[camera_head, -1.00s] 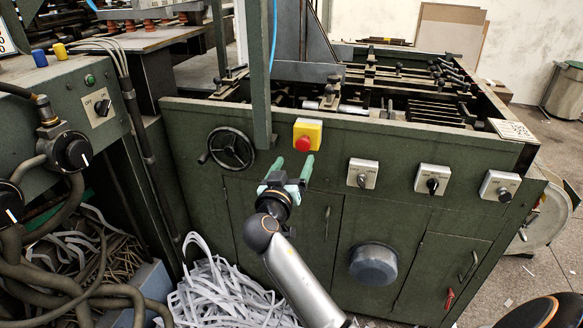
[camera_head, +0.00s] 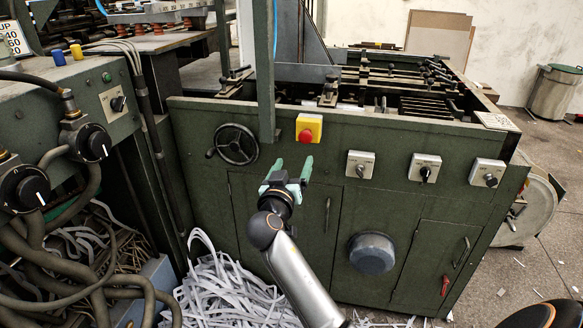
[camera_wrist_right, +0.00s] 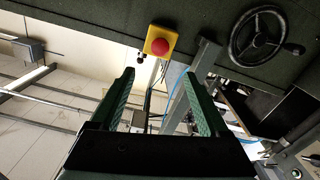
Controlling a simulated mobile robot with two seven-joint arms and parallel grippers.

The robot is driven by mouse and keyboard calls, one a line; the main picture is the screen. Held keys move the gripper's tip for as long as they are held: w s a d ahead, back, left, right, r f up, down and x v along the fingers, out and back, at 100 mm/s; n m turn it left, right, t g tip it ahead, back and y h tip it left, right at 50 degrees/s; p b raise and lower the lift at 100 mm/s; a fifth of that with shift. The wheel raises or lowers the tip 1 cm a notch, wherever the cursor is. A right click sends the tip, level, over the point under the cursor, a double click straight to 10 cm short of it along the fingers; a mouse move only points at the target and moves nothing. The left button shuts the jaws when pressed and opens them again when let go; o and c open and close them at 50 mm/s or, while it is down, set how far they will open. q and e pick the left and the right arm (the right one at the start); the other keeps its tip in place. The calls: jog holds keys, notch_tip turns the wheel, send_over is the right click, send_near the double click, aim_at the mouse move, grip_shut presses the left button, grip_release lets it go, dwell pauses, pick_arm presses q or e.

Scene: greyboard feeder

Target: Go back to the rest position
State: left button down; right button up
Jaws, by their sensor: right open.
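My right gripper (camera_head: 291,171) is in front of the green machine's front panel, below the red emergency button on its yellow box (camera_head: 309,128). Its two green fingers stand apart with nothing between them. In the right wrist view the open fingers (camera_wrist_right: 163,100) point toward the panel, and the red button on its yellow box (camera_wrist_right: 160,42) is beyond them, apart from the fingertips. My left gripper does not show in any view.
The green machine (camera_head: 400,215) carries a handwheel (camera_head: 236,144), rotary switches (camera_head: 424,168) and a round grey knob (camera_head: 371,253). Paper strips (camera_head: 225,290) pile up at lower left. A control box with dials (camera_head: 60,120) stands at left. Open floor (camera_head: 545,260) lies at right.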

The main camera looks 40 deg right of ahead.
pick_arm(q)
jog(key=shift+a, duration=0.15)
pick_arm(e)
jog(key=shift+s+a, duration=0.1)
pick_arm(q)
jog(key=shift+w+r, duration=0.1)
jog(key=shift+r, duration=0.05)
